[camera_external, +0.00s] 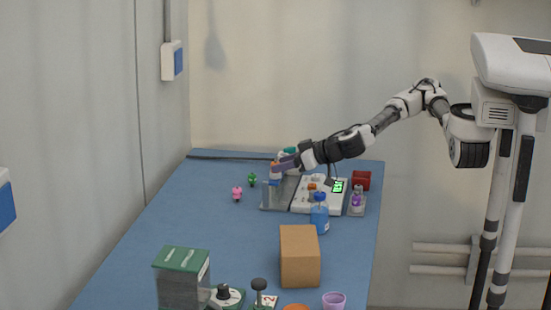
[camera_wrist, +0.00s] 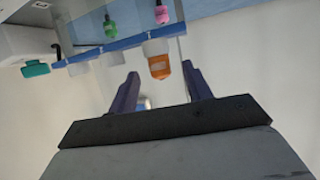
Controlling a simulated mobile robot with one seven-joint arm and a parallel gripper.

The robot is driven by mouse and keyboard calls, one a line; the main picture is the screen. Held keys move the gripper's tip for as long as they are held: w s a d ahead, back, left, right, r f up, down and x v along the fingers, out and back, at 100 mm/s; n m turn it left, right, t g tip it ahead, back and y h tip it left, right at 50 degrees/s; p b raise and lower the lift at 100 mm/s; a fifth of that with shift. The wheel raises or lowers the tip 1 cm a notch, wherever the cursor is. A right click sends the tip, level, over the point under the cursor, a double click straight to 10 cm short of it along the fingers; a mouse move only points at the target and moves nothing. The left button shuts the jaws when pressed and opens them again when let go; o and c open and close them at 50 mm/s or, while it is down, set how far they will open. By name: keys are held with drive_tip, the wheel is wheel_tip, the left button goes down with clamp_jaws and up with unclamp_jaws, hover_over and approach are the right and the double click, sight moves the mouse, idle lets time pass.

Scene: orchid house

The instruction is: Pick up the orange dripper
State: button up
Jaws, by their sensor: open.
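The orange dripper (camera_wrist: 160,67) shows in the wrist view, with a pale, translucent section beside its orange part. It lies between the tips of my gripper (camera_wrist: 161,72), whose two dark purple fingers are spread apart. I see no clear contact between finger and dripper. In the external view, my gripper (camera_external: 286,163) is at the far end of the blue table, by the clear rack. A small orange spot beside the fingers there is probably the dripper, partly hidden.
A teal-capped item (camera_wrist: 36,69) and pale pieces (camera_wrist: 78,68) flank the dripper. Green (camera_external: 252,180) and pink (camera_external: 237,194) figures stand left of the rack. Table's left-middle is clear.

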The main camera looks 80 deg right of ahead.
drive_tip(key=shift+p+x, duration=0.45)
drive_tip(key=shift+x, duration=1.9)
drive_tip(key=shift+r, duration=0.1)
drive_tip(key=c, duration=1)
drive_tip(key=shift+c, duration=0.2)
